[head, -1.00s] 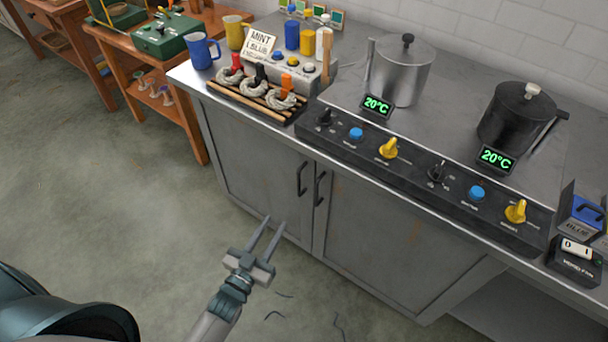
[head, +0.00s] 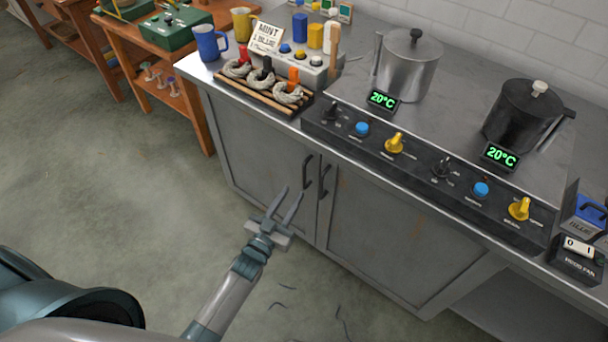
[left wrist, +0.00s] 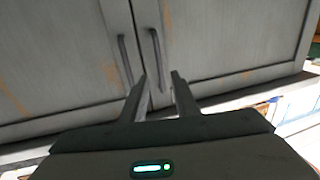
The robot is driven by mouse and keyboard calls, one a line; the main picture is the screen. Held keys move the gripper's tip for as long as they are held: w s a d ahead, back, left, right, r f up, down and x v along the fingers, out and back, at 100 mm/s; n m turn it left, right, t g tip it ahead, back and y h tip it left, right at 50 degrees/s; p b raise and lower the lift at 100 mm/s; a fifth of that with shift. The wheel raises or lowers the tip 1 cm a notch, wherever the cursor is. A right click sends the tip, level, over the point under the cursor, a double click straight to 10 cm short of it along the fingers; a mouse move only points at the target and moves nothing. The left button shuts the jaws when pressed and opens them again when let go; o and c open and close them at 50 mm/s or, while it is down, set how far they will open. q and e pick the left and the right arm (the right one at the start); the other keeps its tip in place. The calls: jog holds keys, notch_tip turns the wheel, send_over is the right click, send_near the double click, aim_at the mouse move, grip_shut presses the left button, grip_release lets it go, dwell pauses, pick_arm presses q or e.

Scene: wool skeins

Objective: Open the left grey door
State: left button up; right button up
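The left grey door (head: 255,150) is closed in the cabinet front, with a dark bar handle (head: 307,176) near its right edge. My left gripper (head: 291,190) is open and empty, just left of and below that handle in the head view, apart from it. The left wrist view looks upside down, so the left door (left wrist: 235,40) is on the right there. Its handle (left wrist: 155,52) lines up between the open fingertips (left wrist: 159,75). My right gripper is not in view.
The right grey door (head: 380,230) is closed, with its own handle (head: 324,181) close beside the left one. A control panel (head: 420,170) with knobs runs along the counter edge above. An orange table (head: 190,95) stands left of the cabinet. Floor before the doors is open.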

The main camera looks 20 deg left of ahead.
aim_at(304, 186)
pick_arm(q)
jog(key=w, duration=0.3)
jog(key=w+d, duration=0.1)
jog(key=w, duration=0.5)
jog(key=shift+d, duration=0.25)
grip_shut()
